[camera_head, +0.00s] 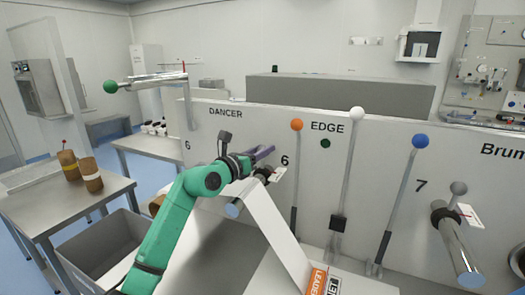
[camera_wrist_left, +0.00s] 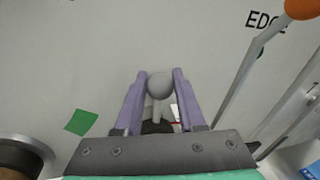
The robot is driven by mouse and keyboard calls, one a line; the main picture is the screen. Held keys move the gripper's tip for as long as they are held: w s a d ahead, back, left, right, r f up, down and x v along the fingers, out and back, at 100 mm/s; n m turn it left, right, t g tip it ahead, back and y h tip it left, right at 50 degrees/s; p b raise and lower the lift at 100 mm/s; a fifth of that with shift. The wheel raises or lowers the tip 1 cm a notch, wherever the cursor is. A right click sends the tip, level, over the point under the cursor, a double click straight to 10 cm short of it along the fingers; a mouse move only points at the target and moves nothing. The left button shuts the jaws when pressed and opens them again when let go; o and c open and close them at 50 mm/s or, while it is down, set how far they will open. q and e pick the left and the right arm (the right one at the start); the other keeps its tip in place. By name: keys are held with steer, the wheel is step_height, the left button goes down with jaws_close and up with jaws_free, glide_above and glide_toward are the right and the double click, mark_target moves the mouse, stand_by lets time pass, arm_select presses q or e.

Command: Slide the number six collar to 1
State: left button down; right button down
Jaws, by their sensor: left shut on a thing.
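The number six collar (camera_head: 263,173) is a dark ring on the shaft beside the "6" on the white panel. A small white scale card (camera_head: 283,177) with a red mark sits beside it; its figures are too small to read. My left gripper (camera_head: 263,152) reaches the collar from the left. In the left wrist view, the collar's round grey knob (camera_wrist_left: 160,87) on its short stem stands between the two purple fingers (camera_wrist_left: 157,98), which are shut on it. The dark collar body shows partly below the knob. My right gripper is not in view.
A white web (camera_head: 262,222) hangs over the number six roller (camera_head: 234,209). Levers with an orange ball (camera_head: 297,124), a white ball (camera_head: 357,113) and a blue ball (camera_head: 420,141) rise to the right. The number seven collar (camera_head: 445,213) is at far right.

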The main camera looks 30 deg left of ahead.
arm_select(q)
steer(key=c, duration=0.5)
jaws_free()
steer(key=shift+s+f, duration=0.1)
steer(key=shift+s+a, duration=0.1)
steer(key=shift+s, duration=0.2)
steer(key=s+b, duration=0.2)
steer(key=s, duration=0.2)
steer(key=s+a+b, duration=0.1)
steer(key=s+b, duration=0.1)
steer(key=s, duration=0.3)
steer(key=s+b, duration=0.2)
steer(key=s, duration=0.2)
steer(key=shift+s+a+b, duration=0.35)
steer(key=shift+a+b, duration=0.05)
